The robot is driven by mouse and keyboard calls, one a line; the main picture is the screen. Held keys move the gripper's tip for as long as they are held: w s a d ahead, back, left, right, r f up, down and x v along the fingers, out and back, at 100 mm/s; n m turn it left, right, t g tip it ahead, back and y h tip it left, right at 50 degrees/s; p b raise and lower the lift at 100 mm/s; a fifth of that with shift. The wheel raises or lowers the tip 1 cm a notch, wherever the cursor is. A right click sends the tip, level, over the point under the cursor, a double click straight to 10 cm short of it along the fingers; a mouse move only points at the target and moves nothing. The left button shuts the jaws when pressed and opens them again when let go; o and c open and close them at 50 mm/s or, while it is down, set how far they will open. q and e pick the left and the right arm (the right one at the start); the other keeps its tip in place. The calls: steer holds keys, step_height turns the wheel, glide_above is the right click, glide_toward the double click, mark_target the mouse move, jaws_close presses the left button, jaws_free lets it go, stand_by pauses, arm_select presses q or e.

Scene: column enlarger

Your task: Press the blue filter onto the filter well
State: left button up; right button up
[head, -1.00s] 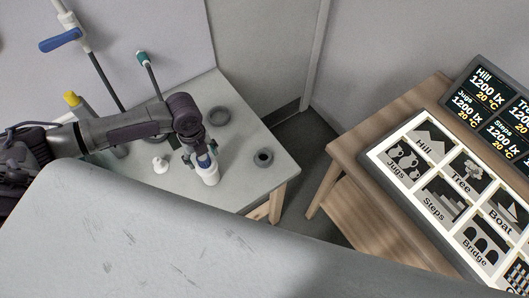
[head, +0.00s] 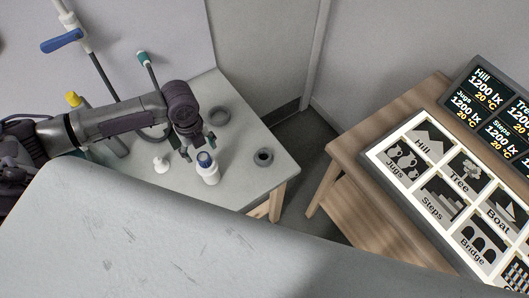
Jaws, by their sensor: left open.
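A small blue-topped piece (head: 205,157), which looks like the blue filter, sits on top of a white upright cylinder (head: 209,174) on the grey table. My left gripper (head: 198,148) is open and empty, just behind and above the blue top, with its fingers apart from it. I cannot tell which part is the filter well. My right gripper is not in view.
A white knob-shaped piece (head: 161,164) stands left of the cylinder. A yellow-topped post (head: 75,99), a green-topped rod (head: 142,57) and a blue-handled column (head: 62,41) stand at the back left. A wooden table (head: 345,147) with a lit picture panel is at right.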

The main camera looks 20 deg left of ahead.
arm_select(q)
steer(key=shift+r, duration=1.6)
step_height(320, 180, up, 12)
